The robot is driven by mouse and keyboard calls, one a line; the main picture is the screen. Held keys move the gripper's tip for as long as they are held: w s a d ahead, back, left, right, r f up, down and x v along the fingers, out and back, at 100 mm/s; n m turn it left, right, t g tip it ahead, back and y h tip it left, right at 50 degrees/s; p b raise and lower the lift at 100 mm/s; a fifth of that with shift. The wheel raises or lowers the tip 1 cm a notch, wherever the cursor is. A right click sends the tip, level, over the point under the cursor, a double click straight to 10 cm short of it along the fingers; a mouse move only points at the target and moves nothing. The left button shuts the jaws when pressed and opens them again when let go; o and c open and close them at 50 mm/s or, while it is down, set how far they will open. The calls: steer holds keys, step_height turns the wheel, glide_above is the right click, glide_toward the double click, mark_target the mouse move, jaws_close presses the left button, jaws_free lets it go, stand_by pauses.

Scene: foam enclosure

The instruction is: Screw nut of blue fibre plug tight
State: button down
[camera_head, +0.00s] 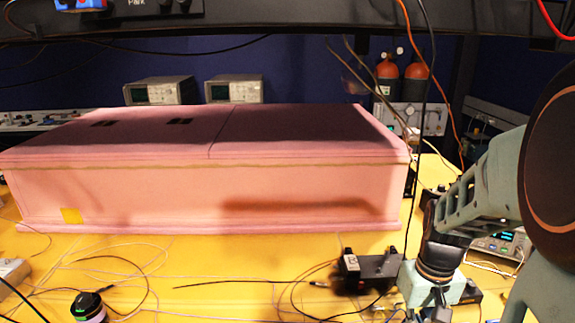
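My gripper (438,301) points down at the lower right, at the end of my grey-green arm. Its fingertips are at or below the bottom edge of the picture, so I cannot tell if they are open or hold anything. I cannot make out the blue fibre plug or its nut. A small black box with two upright posts (366,271) stands on the yellow table just left of my gripper. Small dark parts and thin cables lie in front of it, too small to identify.
A large pink foam enclosure (150,195), closed, fills the back left of the yellow table (215,262). Loose cables cross the table in front of it. A dark round object (88,306) stands at lower left. An instrument with a display (499,244) is right of my gripper. Cables hang near my arm.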

steer(key=shift+w+a, duration=0.15)
steer(key=shift+w, duration=0.05)
stand_by(0.8)
steer(key=shift+a, duration=0.7)
steer(key=shift+s, duration=0.35)
step_height(320, 180, up, 6)
steer(key=p, duration=0.5)
steer(key=shift+s, duration=0.1)
